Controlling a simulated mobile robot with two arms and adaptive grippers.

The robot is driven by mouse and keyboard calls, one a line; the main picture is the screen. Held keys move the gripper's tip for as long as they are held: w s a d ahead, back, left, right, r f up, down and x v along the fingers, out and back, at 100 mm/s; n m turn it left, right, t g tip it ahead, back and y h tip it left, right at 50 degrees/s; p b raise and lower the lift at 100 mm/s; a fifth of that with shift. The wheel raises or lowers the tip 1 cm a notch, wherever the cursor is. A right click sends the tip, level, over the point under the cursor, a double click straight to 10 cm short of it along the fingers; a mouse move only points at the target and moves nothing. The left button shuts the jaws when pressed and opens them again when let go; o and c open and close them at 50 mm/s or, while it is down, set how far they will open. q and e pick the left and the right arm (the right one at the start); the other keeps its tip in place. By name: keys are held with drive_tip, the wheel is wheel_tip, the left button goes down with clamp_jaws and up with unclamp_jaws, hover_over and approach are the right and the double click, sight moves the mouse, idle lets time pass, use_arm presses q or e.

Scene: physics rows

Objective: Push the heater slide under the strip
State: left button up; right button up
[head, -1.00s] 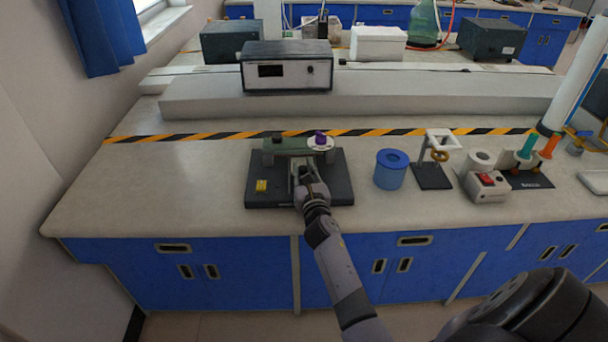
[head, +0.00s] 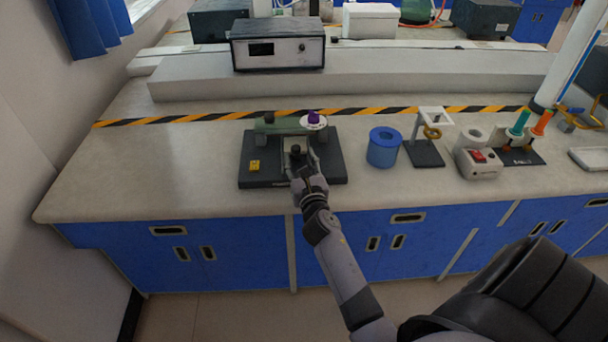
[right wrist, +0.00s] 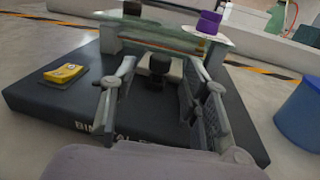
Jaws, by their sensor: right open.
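The greenish glass strip (head: 278,126) spans two supports across the back of a black base (head: 263,178); it also crosses the top of the right wrist view (right wrist: 165,32). The heater slide, a pale block with a black knob (right wrist: 157,68), sits at the middle of the base. In the right wrist view its back part is at the strip's front edge; how far it reaches under is unclear. My right gripper (right wrist: 160,100) is open, its fingers spread left and right, in front of the knob. It also shows in the head view (head: 299,167). My left gripper is out of view.
A yellow block (head: 254,166) lies on the base's left side. A purple knob on a white disc (head: 313,121) tops the strip's right end. A blue cylinder (head: 383,148) and a ring stand (head: 428,145) stand to the right. The bench left of the base is clear.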

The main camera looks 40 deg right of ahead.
drive_tip(key=v, duration=0.7)
drive_tip(key=shift+s+a, duration=0.1)
drive_tip(key=shift+a, duration=0.1)
drive_tip(key=shift+c, duration=0.7)
drive_tip(key=a+g+h, duration=0.1)
drive_tip(key=a+f+m+g+h+p, duration=0.1)
drive_tip(key=a, duration=0.1)
drive_tip(key=shift+s+a, duration=0.2)
drive_tip(key=c, duration=0.4)
drive_tip(key=s+a+m+h, duration=0.1)
drive_tip(key=a+r+m+g+h, duration=0.1)
drive_tip(key=shift+s+a+r+p, duration=0.25)
drive_tip(key=shift+s+a+p, duration=0.1)
drive_tip(key=shift+s+p, duration=0.05)
drive_tip(key=c, duration=0.4)
drive_tip(key=shift+r+h, duration=0.1)
drive_tip(key=shift+h, duration=0.3)
clamp_jaws()
drive_tip(key=x, duration=0.4)
drive_tip(key=p+x, duration=0.1)
drive_tip(key=x, duration=0.8)
drive_tip(key=shift+w+d+f, duration=0.25)
drive_tip(key=shift+f, duration=0.05)
